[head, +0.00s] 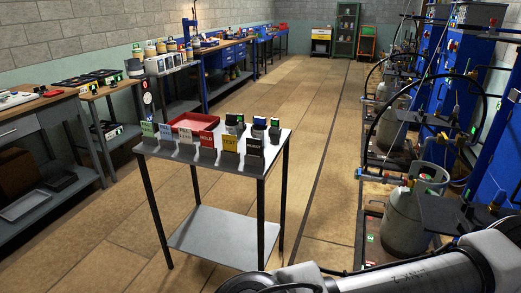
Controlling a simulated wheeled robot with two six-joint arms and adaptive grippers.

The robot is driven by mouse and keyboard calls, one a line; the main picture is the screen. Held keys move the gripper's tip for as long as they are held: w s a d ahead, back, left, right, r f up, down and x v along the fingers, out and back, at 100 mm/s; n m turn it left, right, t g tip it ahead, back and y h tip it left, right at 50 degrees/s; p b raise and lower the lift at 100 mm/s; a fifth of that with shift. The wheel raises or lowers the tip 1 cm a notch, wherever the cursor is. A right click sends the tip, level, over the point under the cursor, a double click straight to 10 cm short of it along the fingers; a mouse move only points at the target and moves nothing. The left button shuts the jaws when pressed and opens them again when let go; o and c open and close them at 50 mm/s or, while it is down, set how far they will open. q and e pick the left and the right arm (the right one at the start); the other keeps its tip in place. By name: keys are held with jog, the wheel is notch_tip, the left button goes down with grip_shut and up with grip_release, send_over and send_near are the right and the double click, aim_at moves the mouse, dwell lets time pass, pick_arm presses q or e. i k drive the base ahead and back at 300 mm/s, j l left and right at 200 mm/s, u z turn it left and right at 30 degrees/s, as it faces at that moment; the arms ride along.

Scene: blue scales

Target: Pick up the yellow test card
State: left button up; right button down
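The yellow test card (230,142) stands upright in a row of cards along the front edge of a small grey table (186,153). It sits between a red card (208,140) on its left and a black card (254,147) on its right. Its lower part is in a dark holder. Nothing of mine touches it. Grey links of one of my arms cross the bottom right of the head view, below and to the right of the table. I see no gripper fingers of either arm.
Workbenches line the left wall. Gas cylinders (408,222), hoses and blue cabinets stand on the right. The wooden floor around the table is mostly clear.

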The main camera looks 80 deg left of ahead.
aim_at(229, 142)
jog(key=i+u, duration=0.1)
jog(key=u, duration=2.9)
